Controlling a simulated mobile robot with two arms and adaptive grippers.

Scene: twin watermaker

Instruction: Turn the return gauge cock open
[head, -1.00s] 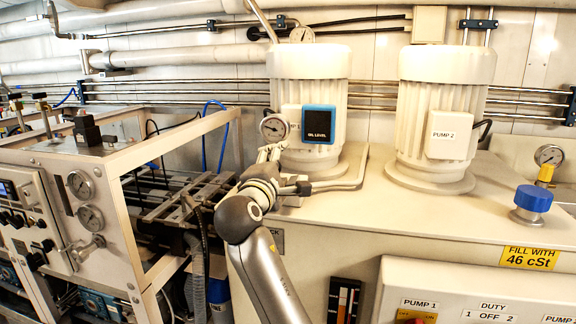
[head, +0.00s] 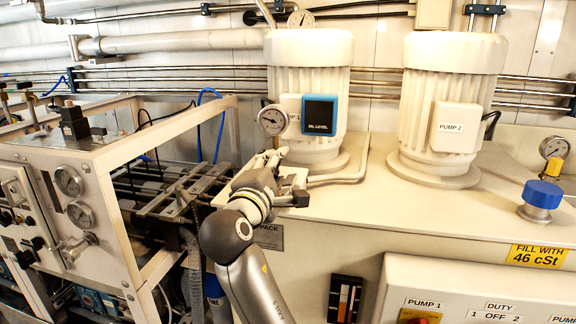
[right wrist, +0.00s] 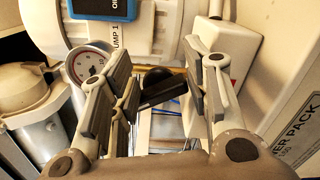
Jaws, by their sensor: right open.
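A round white-faced gauge (head: 272,119) stands at the left front of the Pump 1 motor. It also shows in the right wrist view (right wrist: 90,64). My right gripper (head: 268,159) is just below this gauge, over the left end of the tank top. In the right wrist view my right gripper (right wrist: 163,90) is open, with a black lever-like handle (right wrist: 158,87) between its fingers. I cannot tell whether the fingers touch it. The handle looks like a cock, but no label for it is readable. It is hidden in the head view. My left gripper is not in view.
The Pump 1 motor (head: 309,85) with a blue-framed oil level box (head: 320,115) stands close behind the gripper. The Pump 2 motor (head: 450,100) is further right. A metal frame with gauges (head: 68,180) stands at left. The tank top's middle (head: 385,205) is clear.

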